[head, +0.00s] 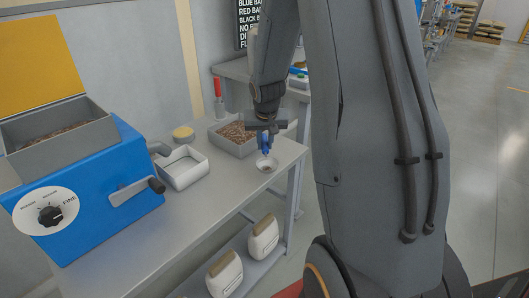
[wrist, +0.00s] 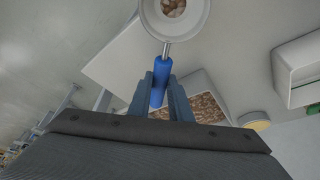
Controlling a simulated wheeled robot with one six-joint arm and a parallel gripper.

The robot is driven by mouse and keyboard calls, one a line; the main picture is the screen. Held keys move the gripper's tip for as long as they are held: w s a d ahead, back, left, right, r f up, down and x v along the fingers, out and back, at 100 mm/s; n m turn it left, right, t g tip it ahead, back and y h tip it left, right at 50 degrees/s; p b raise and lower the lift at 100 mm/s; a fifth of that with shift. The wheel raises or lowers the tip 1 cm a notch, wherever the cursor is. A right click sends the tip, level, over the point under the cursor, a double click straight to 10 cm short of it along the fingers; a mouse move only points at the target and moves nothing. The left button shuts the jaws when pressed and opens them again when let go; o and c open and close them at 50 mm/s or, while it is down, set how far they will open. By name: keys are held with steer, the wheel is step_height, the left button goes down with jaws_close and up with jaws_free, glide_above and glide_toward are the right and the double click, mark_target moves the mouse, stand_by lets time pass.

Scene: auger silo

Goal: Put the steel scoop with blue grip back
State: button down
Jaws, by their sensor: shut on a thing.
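The steel scoop with blue grip (head: 267,166) hangs bowl-down from my gripper (head: 266,143) over the right end of the grey bench, near its edge. My gripper is shut on the blue grip. In the wrist view the scoop's blue grip (wrist: 159,88) sits between the two fingers of my gripper (wrist: 161,80), and the round bowl at the top edge holds some brownish pieces. The bowl is partly cut off there. I cannot tell how far the bowl is above the bench.
A grey bin of brown pellets (head: 235,136) stands just behind the scoop; it also shows in the wrist view (wrist: 222,119). Left of it are a yellow-topped round tub (head: 184,133), an empty white tray (head: 184,170) and a blue machine (head: 95,195). White jugs (head: 263,237) stand on the lower shelf.

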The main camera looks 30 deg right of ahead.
mark_target(265, 151)
steer(key=shift+f, duration=1.8)
steer(key=shift+f+b, duration=0.15)
steer(key=shift+b, duration=0.3)
steer(key=c, duration=1.6)
jaws_free()
steer(key=shift+r+p, duration=0.3)
steer(key=shift+r, duration=0.2)
steer(key=v, duration=1.1)
steer(key=shift+s+a, duration=0.1)
steer(key=shift+s, duration=0.05)
steer(key=s+a+n+g, duration=0.1)
steer(key=s+a, duration=0.4)
steer(key=s, duration=0.2)
steer(key=s+a+f+n+g+y, duration=0.1)
steer(key=s+a+n, duration=0.1)
steer(key=s+a, duration=0.3)
steer(key=s+a+f+n+g, duration=0.1)
steer(key=s+a, duration=0.5)
steer(key=s, duration=0.3)
steer(key=shift+s+n+g+y, duration=0.2)
steer(key=shift+n+g+y, duration=0.1)
steer(key=shift+g+y, duration=0.1)
